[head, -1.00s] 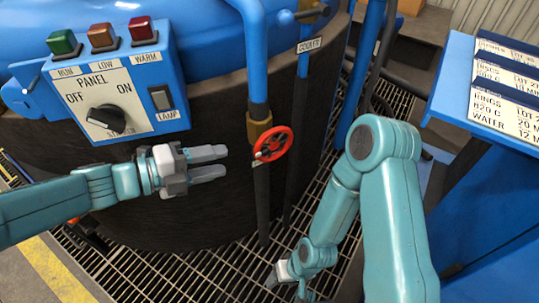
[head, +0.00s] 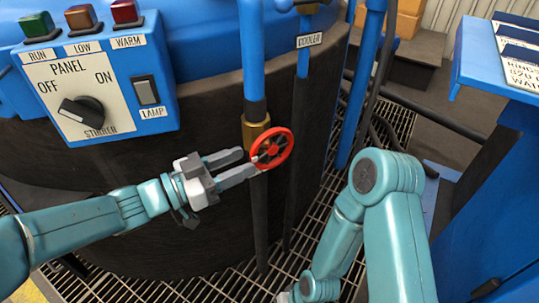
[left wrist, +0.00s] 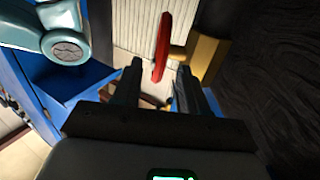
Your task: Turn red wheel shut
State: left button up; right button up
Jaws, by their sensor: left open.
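The red wheel (head: 271,149) sits on a brass valve fitting (head: 256,130) on a blue pipe in the head view. My left gripper (head: 243,164) is open, with its fingertips close to the wheel's left rim. In the left wrist view the wheel (left wrist: 162,47) shows edge-on, in line with the gap between the two fingers (left wrist: 157,88). I cannot tell whether a finger touches the rim. My right arm comes in at the right of the head view; its gripper (head: 285,297) is low at the bottom edge and mostly cut off.
A blue panel box (head: 100,80) with a black knob, a lamp switch and coloured lights is at the left. A pipe labelled cooler (head: 304,62) stands right of the wheel. A blue stand (head: 500,75) with cards is at the right. Grating (head: 325,215) covers the floor.

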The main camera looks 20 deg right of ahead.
pick_arm(q)
jog(key=b, duration=0.2)
send_near(291, 148)
jog(key=d, duration=0.1)
jog(key=w+d, duration=0.1)
jog(key=d, duration=0.2)
jog(key=shift+w+r, duration=0.3)
jog(key=shift+r, duration=0.1)
jog(key=shift+w+d+r, duration=0.1)
jog(key=shift+d, duration=0.4)
pick_arm(e)
jog(key=shift+w+d+f, duration=0.1)
jog(key=shift+w+f, duration=0.15)
jog(key=shift+f, duration=0.35)
jog(key=shift+w+d+f, duration=0.1)
jog(key=shift+w+f, duration=0.15)
jog(key=shift+f, duration=0.3)
